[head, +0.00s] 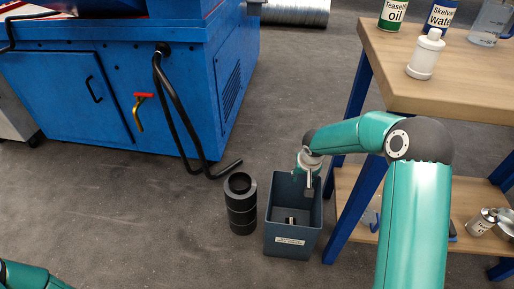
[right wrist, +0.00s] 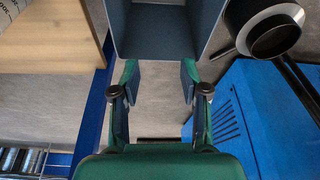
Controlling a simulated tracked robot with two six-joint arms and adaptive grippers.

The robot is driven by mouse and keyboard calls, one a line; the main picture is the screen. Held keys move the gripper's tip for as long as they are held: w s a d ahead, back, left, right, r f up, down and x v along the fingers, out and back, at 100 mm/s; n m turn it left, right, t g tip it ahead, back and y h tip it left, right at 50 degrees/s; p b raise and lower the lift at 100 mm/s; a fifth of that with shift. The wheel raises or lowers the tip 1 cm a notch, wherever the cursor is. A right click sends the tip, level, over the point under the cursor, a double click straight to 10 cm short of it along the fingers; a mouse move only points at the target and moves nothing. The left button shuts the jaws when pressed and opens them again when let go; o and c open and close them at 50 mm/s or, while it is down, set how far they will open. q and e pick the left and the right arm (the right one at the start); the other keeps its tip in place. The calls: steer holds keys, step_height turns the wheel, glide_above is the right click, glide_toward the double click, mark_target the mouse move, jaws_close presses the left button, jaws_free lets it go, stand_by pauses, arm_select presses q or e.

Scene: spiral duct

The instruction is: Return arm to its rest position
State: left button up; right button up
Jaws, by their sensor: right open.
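My right arm (head: 415,215) reaches from the lower right. Its gripper (head: 309,187) points down at the open top of a dark grey bin (head: 291,254), near its back right. In the right wrist view, the two fingers of this gripper (right wrist: 159,85) stand apart with nothing between them, and the bin (right wrist: 165,35) shows just beyond their tips. A small dark thing with a light spot (head: 291,220) lies on the bin's floor. Only a piece of my left arm (head: 28,277) shows at the bottom left corner; its gripper is outside the picture.
A wooden workbench (head: 470,75) with a white bottle (head: 426,55) and cans stands right of the bin; its blue leg (head: 346,215) is close. A black cylinder (head: 241,205) stands left of the bin. A blue machine (head: 75,90) with hanging hoses fills the upper left. Floor ahead is clear.

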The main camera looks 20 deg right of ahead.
steer(key=shift+a, duration=0.1)
steer(key=s+a+f+n+g+y, duration=0.1)
steer(key=s+a+f+y, duration=0.1)
steer(key=s+a+f, duration=0.5)
steer(key=s+a+f+g+y, duration=0.2)
steer(key=s+a+f, duration=0.1)
steer(key=s+a, duration=0.7)
steer(key=s+a+f+n+g+y, duration=0.1)
steer(key=s+a+f+y, duration=0.1)
steer(key=s+a+f, duration=0.5)
step_height(320, 180, up, 36)
steer(key=n+t+p, duration=0.1)
steer(key=p, duration=3.3)
steer(key=shift+s+t+h, duration=0.3)
steer(key=shift+s, duration=0.1)
